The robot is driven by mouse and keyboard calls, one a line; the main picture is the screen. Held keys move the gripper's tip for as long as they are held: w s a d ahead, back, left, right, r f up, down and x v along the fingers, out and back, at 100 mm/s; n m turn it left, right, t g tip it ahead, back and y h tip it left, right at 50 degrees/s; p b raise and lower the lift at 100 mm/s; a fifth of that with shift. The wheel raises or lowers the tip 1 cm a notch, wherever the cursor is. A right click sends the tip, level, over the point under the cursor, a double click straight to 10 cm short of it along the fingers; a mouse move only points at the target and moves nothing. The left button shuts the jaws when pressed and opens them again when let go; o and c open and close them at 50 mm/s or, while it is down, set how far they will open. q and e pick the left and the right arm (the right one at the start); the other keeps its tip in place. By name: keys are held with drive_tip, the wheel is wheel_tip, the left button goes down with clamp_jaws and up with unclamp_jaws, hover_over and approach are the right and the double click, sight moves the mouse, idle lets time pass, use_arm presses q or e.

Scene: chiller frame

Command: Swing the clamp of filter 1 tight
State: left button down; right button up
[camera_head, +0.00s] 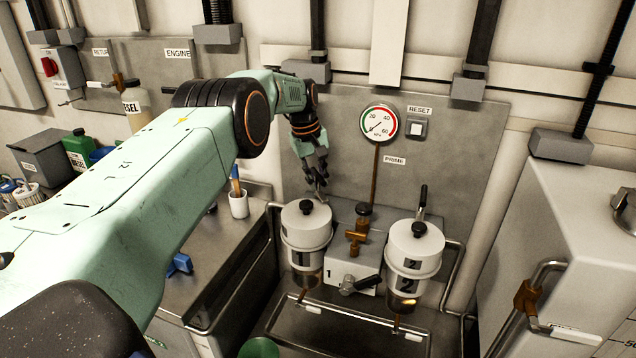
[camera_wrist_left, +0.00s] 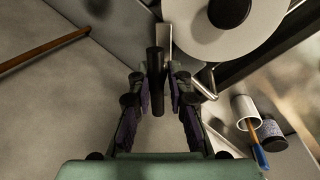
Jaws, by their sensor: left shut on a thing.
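Filter 1 (camera_head: 306,246) is a white canister with a black knob on its lid, standing at the middle of the head view. Its lid shows at the top of the left wrist view (camera_wrist_left: 195,22). My left gripper (camera_head: 319,182) is behind filter 1. In the left wrist view its fingers are shut on the black handle of the filter 1 clamp (camera_wrist_left: 157,68), with the handle between them. In the head view the fingers mostly hide this handle. My right gripper is in neither view.
Filter 2 (camera_head: 414,250) stands to the right, with its own black clamp handle (camera_head: 423,197) upright behind it. A brass valve (camera_head: 358,238) is between the filters. A gauge (camera_head: 380,123) is on the panel behind. A white cup (camera_head: 238,205) stands left of filter 1.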

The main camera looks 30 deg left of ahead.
use_arm(q)
drive_tip(key=shift+w+a+r+m+b, duration=0.25)
drive_tip(key=shift+m+b, duration=0.2)
drive_tip(key=shift+m, duration=0.35)
drive_tip(key=shift+r+m, duration=0.1)
drive_tip(key=shift+m, duration=0.2)
drive_tip(key=c, duration=1.6)
unclamp_jaws()
drive_tip(key=o, duration=0.3)
drive_tip(key=shift+s+d+f, duration=0.15)
drive_tip(key=shift+f, duration=0.05)
drive_tip(key=shift+o, duration=0.2)
wheel_tip(320, 180, up, 12)
drive_tip(key=s+a, duration=0.1)
drive_tip(key=shift+s+a, duration=0.3)
drive_tip(key=shift+a, duration=0.05)
drive_tip(key=shift+f, duration=0.1)
